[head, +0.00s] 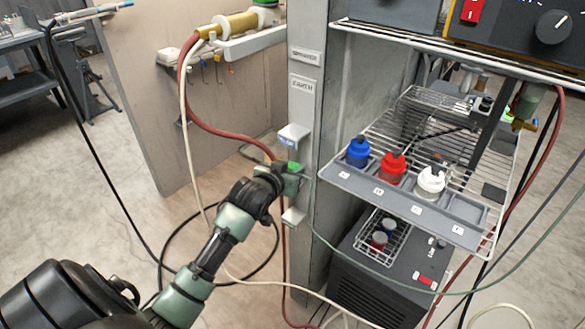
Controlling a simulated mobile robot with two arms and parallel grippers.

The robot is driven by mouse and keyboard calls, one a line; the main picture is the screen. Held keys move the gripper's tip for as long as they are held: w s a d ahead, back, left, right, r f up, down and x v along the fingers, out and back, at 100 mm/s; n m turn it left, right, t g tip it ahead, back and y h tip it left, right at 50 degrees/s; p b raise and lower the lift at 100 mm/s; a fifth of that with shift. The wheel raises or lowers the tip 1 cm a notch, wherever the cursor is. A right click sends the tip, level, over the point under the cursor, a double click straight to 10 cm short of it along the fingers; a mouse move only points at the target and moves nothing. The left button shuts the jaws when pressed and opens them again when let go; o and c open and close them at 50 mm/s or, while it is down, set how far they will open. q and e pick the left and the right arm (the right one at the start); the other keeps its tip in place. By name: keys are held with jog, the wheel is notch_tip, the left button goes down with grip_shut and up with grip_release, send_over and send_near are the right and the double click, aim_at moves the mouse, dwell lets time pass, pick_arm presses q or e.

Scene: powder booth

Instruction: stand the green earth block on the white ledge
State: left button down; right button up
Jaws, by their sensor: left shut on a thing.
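My left gripper (290,178) reaches in from the lower left and is shut on the green earth block (294,167). The block is held close to the grey post (305,150), and the gripper hides much of it. A small white ledge (292,216) juts from the post just below the gripper. Another small white bracket (293,134) with a blue mark sits above the block, under the EARTH label (302,86). I cannot tell whether the block touches the post. My right gripper is not in view.
A wire rack (440,125) right of the post carries a grey tray (340,180) with blue, red and white-capped bottles. A red hose (225,134) and cables hang around my left arm. A thin green cable (335,247) runs from near the block to the right.

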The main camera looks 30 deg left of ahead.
pick_arm(q)
jog(key=shift+f, duration=0.25)
dwell(0.6)
jog(key=c, duration=1.1)
grip_release()
jog(key=shift+s, duration=0.1)
jog(key=shift+s+d, duration=0.1)
jog(key=shift+s, duration=0.1)
jog(key=v, duration=0.7)
jog(key=shift+s+r, duration=0.2)
